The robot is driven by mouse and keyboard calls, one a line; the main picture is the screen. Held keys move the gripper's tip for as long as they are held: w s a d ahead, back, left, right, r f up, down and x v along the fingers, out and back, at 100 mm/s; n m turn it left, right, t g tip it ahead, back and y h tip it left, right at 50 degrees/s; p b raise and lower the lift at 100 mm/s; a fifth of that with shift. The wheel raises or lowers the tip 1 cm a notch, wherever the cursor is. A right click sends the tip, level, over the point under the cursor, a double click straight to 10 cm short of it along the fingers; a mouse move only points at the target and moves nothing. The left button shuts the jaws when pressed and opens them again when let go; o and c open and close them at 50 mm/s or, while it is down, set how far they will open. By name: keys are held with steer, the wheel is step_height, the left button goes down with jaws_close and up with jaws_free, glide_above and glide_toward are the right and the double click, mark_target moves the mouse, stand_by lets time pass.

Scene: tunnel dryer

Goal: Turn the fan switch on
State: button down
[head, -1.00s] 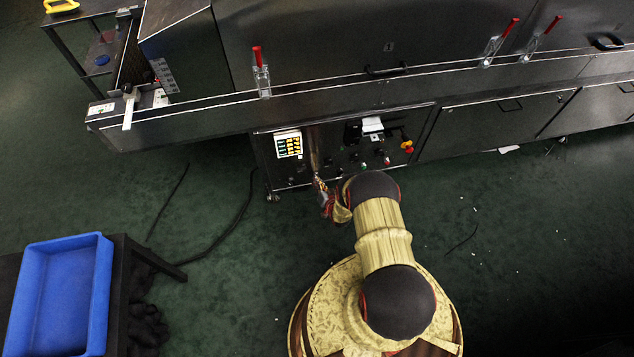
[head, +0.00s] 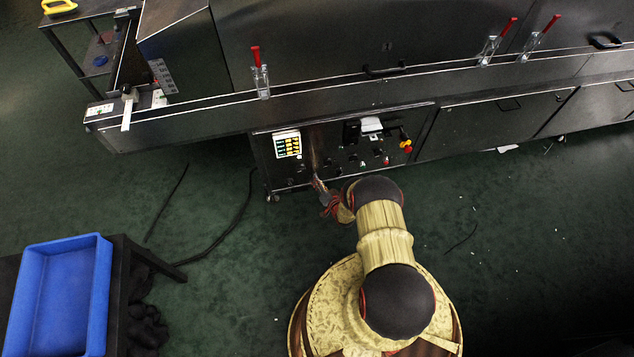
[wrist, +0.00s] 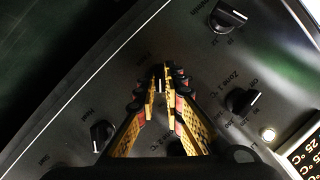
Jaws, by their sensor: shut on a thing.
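The dark control panel (head: 340,150) is on the front of the dryer, low down. My gripper (wrist: 166,76) is at the panel in the wrist view, its fingertips drawn together on a small switch knob that they almost wholly hide. The label beside it is too blurred to read surely, so I cannot confirm that it is the fan switch. In the head view my gripper (head: 317,182) reaches the panel's lower middle part.
Other black knobs surround it: an upper right knob (wrist: 230,17), a right knob (wrist: 240,100) and a lower left knob (wrist: 102,134). A lit lamp (wrist: 268,134) and a temperature display (wrist: 305,155) are at right. A blue bin (head: 62,295) stands at left.

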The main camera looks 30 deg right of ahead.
steer(key=c, duration=1.9)
jaws_free()
steer(key=shift+w+d+r, duration=0.1)
steer(key=shift+w, duration=0.05)
steer(key=v, duration=1.2)
